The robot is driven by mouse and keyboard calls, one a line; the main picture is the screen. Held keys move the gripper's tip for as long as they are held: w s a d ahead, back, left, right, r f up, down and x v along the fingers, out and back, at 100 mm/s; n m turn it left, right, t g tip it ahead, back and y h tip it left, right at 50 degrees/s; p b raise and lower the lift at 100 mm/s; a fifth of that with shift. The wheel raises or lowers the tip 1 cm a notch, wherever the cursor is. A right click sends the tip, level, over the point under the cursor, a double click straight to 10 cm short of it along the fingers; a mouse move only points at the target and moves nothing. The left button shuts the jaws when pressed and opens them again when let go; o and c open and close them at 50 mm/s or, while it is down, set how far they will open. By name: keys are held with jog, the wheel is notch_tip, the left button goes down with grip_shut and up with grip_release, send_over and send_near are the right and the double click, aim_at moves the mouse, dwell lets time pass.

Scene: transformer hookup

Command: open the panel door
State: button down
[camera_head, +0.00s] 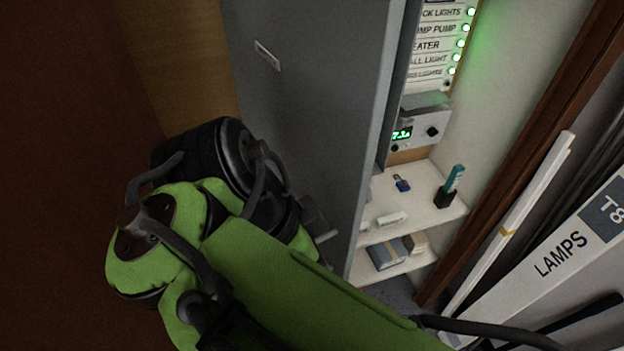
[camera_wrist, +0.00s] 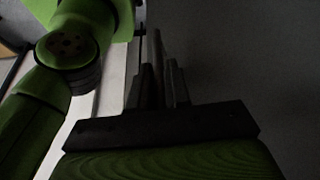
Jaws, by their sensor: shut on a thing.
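The grey panel door (camera_head: 320,90) stands tall in the middle of the head view, with a small label plate on its face. Beyond its right edge, a lit space with labels and shelves shows. My gripper (camera_wrist: 160,88) shows in the wrist view, with its dark fingers shut on a thin upright bar, which looks like the door handle (camera_wrist: 156,55). The dark grey door face fills the right of that view. In the head view, my green arm hides most of the grip, and a small grey piece shows beside the door's lower part.
Beyond the door are a labelled panel (camera_head: 437,45) with green lights, a grey box (camera_head: 420,125) with a green display, and a white shelf (camera_head: 415,210) with small items. A long "LAMPS" carton (camera_head: 560,255) and white strips (camera_head: 510,235) lean at the right. A brown surface lies left.

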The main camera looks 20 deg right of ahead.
jog(key=shift+a, duration=0.75)
jog(key=c, duration=1.2)
grip_release()
jog(key=shift+o, duration=0.2)
notch_tip(320, 180, up, 10)
jog(key=p, duration=1)
jog(key=shift+r, duration=0.15)
